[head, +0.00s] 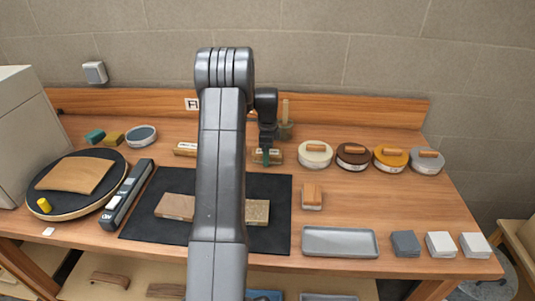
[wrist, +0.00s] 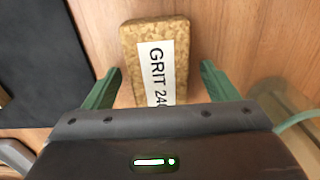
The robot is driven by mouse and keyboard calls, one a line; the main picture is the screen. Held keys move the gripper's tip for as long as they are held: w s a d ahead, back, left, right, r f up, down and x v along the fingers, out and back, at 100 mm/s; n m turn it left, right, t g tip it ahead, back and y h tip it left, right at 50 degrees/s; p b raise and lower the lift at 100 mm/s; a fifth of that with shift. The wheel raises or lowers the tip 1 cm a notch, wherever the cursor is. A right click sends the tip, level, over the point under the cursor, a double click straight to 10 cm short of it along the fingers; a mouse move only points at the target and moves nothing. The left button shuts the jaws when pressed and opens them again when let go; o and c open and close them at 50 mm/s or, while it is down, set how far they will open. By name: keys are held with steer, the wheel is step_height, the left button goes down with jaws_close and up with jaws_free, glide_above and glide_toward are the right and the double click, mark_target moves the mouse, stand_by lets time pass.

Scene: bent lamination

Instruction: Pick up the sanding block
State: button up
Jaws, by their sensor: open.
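A tan, cork-like sanding block (wrist: 131,50) with a white "GRIT 240" label lies on the wooden table in the wrist view. Its near end is hidden behind my gripper's body. In the head view a small labelled block (head: 276,157), apparently the same one, lies under my gripper (head: 266,159) at the back of the bench. My gripper is open. Its two green fingers (wrist: 160,80) appear on either side of the block in the wrist view, with gaps to both sides. I cannot tell how high the fingertips are above the table.
Another labelled block (head: 184,149) lies to the left, partly behind my arm. Round lidded tins (head: 315,158) stand to the right. A black mat (head: 280,235) bears wood pieces in front. A grey tray (head: 340,242) lies front right. The back ledge (head: 350,108) is close behind.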

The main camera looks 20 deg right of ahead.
steer(key=shift+f, duration=0.15)
steer(key=c, duration=1.1)
step_height(320, 180, up, 10)
steer(key=shift+r+b, duration=0.1)
steer(key=shift+b, duration=0.75)
steer(key=o, duration=0.4)
steer(key=shift+c, duration=1.3)
steer(key=shift+s, duration=0.1)
